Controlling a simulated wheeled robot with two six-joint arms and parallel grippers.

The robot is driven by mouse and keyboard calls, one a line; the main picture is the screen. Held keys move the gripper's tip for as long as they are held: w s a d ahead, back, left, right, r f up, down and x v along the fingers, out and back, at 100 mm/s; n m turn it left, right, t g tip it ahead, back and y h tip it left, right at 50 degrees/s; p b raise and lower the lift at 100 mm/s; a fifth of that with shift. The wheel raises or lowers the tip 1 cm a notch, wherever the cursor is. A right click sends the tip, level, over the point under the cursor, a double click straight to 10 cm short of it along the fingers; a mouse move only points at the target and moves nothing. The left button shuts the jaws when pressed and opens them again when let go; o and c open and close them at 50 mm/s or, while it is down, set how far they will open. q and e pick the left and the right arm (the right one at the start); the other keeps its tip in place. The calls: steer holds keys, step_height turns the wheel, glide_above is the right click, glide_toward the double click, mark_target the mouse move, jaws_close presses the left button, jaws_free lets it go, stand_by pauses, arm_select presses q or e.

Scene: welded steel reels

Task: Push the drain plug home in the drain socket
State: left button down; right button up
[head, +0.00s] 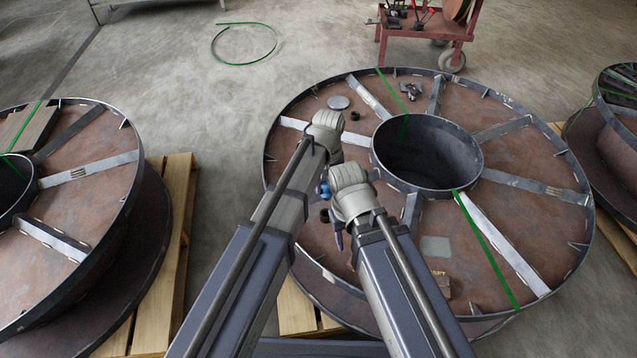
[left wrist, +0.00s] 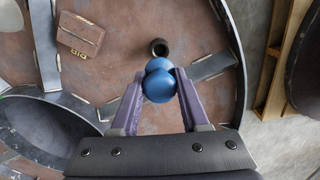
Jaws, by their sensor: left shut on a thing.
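The drain plug (left wrist: 159,84) is a blue, rounded piece between the purple fingertips of my left gripper (left wrist: 159,88), which is shut on it. The plug also shows as a small blue spot in the head view (head: 324,189), where my arms hide most of the gripper. The drain socket (left wrist: 160,47) is a short dark ring with an open top on the brown reel face. It lies just beyond the plug in the left wrist view, and its dark rim shows in the head view (head: 325,215). The plug is outside the socket; its height cannot be told. My right gripper's jaws are not clear.
The reel has a raised hub ring (head: 428,152), steel spokes (head: 500,230) and an outer rim. A brown box (left wrist: 81,34) lies on its face. A grey disc (head: 338,102), a dark ring (head: 354,116) and a metal part (head: 411,90) lie at the far side.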

mark_target(327, 197)
steer(key=shift+f, duration=0.1)
stand_by(0.3)
arm_select(q)
step_height(327, 197, down, 6)
steer(key=b, duration=0.5)
steer(key=shift+r+b, duration=0.15)
steer(key=shift+b, duration=0.2)
arm_select(e)
step_height(327, 197, down, 6)
steer(key=shift+d+r, duration=0.1)
steer(key=shift+r, duration=0.15)
arm_select(q)
steer(key=shift+r, duration=0.2)
arm_select(e)
steer(key=shift+r, duration=0.2)
stand_by(1.9)
arm_select(q)
steer(key=shift+r+p, duration=2.9)
steer(key=shift+p, duration=0.15)
arm_select(e)
steer(key=shift+r, duration=2.85)
arm_select(q)
step_height(327, 197, up, 25)
steer(key=p, duration=2.5)
steer(key=shift+r, duration=0.2)
arm_select(e)
step_height(327, 197, up, 26)
steer(key=shift+f, duration=0.25)
